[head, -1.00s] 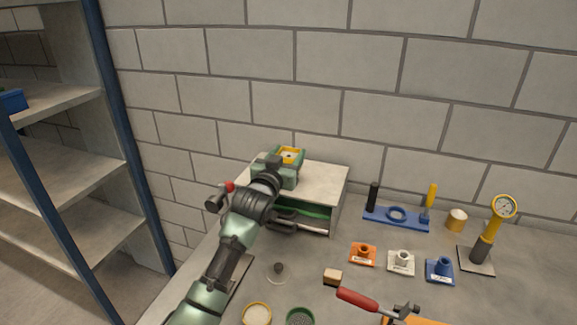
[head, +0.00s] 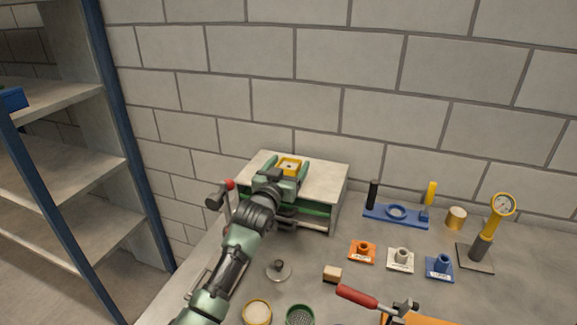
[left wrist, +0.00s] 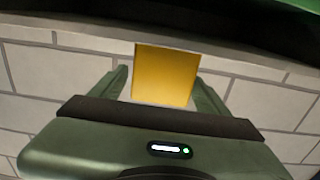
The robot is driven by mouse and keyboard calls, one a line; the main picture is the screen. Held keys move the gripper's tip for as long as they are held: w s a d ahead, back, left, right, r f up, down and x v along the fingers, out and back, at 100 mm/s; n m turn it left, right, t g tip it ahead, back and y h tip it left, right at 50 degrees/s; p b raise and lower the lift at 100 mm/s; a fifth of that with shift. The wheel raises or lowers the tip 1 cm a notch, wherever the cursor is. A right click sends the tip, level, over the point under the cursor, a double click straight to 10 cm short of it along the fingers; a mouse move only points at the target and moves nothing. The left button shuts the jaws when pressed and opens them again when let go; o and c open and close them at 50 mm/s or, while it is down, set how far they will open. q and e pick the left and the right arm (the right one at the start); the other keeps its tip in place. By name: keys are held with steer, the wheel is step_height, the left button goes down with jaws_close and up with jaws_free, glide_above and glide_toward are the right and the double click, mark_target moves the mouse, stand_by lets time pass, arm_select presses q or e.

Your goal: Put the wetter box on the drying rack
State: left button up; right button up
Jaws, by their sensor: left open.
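A yellow box (head: 289,164) with a pale patch on top is at the pale top of a low stand (head: 325,178) against the wall. In the left wrist view the yellow box (left wrist: 167,75) shows between my two fingers, with narrow gaps at the sides. My left gripper (head: 290,170) is open around it. Its body hides the box's lower part, so I cannot tell whether the box rests on the top. A green thing (head: 315,209) shows inside the stand's front opening. I cannot tell how wet anything is, or which thing is the drying rack. My right gripper is out of view.
A red-ended lever (head: 229,184) is left of the stand. Orange (head: 362,252), white (head: 400,259) and blue (head: 439,267) pieces, a wooden block (head: 332,273) and a gauge (head: 503,205) occupy the bench. A shelf unit (head: 75,190) stands at far left.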

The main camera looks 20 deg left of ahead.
arm_select(q)
steer(key=shift+r, duration=0.15)
steer(key=shift+s, duration=0.15)
steer(key=s+b, duration=0.1)
steer(key=s, duration=1)
steer(key=shift+s+a+b, duration=0.25)
steer(key=shift+s+b, duration=0.05)
steer(key=shift+s, duration=0.05)
